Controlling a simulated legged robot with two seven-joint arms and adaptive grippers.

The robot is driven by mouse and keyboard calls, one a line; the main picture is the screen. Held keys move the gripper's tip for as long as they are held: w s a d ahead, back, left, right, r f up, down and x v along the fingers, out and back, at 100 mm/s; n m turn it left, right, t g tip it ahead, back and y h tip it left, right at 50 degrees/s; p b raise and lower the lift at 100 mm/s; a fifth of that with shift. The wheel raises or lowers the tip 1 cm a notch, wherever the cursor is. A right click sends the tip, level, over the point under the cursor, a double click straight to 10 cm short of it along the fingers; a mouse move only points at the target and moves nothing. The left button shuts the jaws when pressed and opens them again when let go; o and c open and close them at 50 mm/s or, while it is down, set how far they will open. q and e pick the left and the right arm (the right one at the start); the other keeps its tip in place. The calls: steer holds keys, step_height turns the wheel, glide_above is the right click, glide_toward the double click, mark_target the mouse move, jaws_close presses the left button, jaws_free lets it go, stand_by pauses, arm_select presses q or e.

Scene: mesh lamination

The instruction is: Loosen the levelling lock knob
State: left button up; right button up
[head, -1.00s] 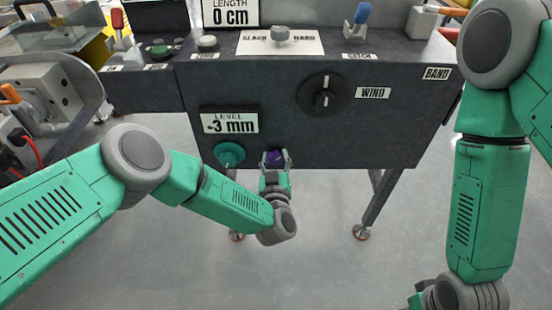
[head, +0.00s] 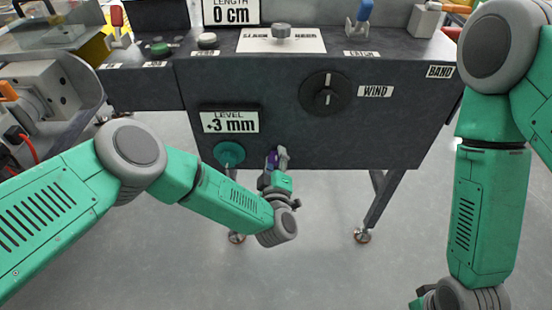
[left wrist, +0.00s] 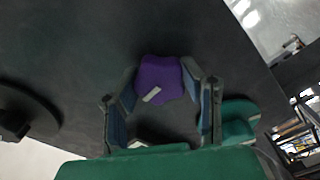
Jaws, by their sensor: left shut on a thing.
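The purple lock knob (head: 271,155) is on the lower front of the dark panel, just right of the teal level knob (head: 229,153). My left gripper (head: 277,156) reaches it from below and is shut on it. In the left wrist view the purple knob (left wrist: 160,80) sits between the two fingertips of my left gripper (left wrist: 161,82), with a small white mark on its face. In the head view the fingers partly hide the knob. The level display (head: 229,121) reads +3 mm. My right arm hangs at the right; its gripper is out of frame.
A black wind knob (head: 326,93) is higher on the panel, to the right. Knobs and levers stand on the top ledge, including a blue-topped lever (head: 361,17). A panel leg (head: 378,200) stands to the right of my left gripper. The floor below is clear.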

arm_select(q)
steer(key=shift+s+d+f, duration=0.2)
steer(key=shift+s+f, duration=0.1)
steer(key=shift+f, duration=0.1)
steer(key=o, duration=1)
steer(key=shift+o, duration=0.9)
steer(key=shift+w+r, duration=0.15)
steer(key=s, duration=1.2)
